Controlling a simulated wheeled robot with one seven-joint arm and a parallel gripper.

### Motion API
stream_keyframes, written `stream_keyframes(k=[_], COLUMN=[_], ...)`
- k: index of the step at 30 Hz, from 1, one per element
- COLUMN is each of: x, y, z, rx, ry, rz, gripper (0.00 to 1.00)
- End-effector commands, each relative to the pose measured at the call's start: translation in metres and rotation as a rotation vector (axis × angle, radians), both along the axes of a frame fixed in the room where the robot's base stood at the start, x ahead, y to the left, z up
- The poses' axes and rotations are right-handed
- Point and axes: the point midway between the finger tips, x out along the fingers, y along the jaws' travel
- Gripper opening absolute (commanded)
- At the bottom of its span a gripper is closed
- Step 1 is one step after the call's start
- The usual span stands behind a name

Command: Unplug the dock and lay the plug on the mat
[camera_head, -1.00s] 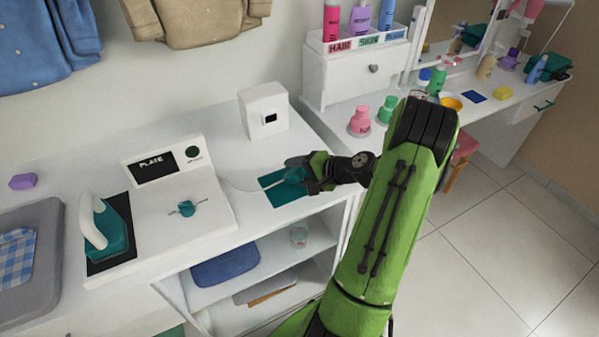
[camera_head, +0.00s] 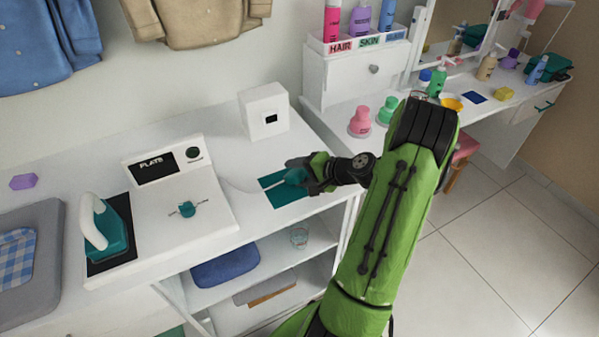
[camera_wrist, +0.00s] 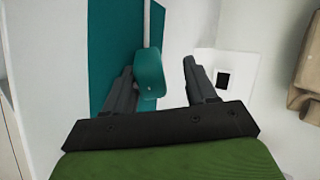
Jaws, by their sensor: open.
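The teal plug (camera_head: 296,176) is over the teal mat (camera_head: 289,197) on the white counter, with a pale cord running off it. In the wrist view the plug (camera_wrist: 149,72) sits between my open fingers, closer to the left one, with the mat (camera_wrist: 103,60) behind it. I cannot tell whether it rests fully on the mat. My gripper (camera_head: 303,174) is open, its fingers around the plug; it also shows in the wrist view (camera_wrist: 160,75). The white socket box (camera_head: 264,112) stands behind, its dark socket empty. The dock (camera_head: 178,205) has a dark screen and teal knob.
A teal iron (camera_head: 107,238) stands on a dark pad left of the dock. A grey tray (camera_head: 52,280) with cloth is at far left. A white drawer unit (camera_head: 350,78) stands right of the box.

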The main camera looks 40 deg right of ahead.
Motion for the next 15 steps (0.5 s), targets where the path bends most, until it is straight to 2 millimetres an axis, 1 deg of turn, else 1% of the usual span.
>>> stream_keyframes(k=[1, 2, 15], x=[-0.005, -0.006, -0.022], y=[0.0, 0.0, -0.005], z=[-0.002, 0.0, 0.042], rx=[0.008, 0.008, 0.001], ry=[0.019, 0.02, 0.011], rz=[-0.003, -0.003, -0.003], gripper=[0.72, 0.72, 0.72])
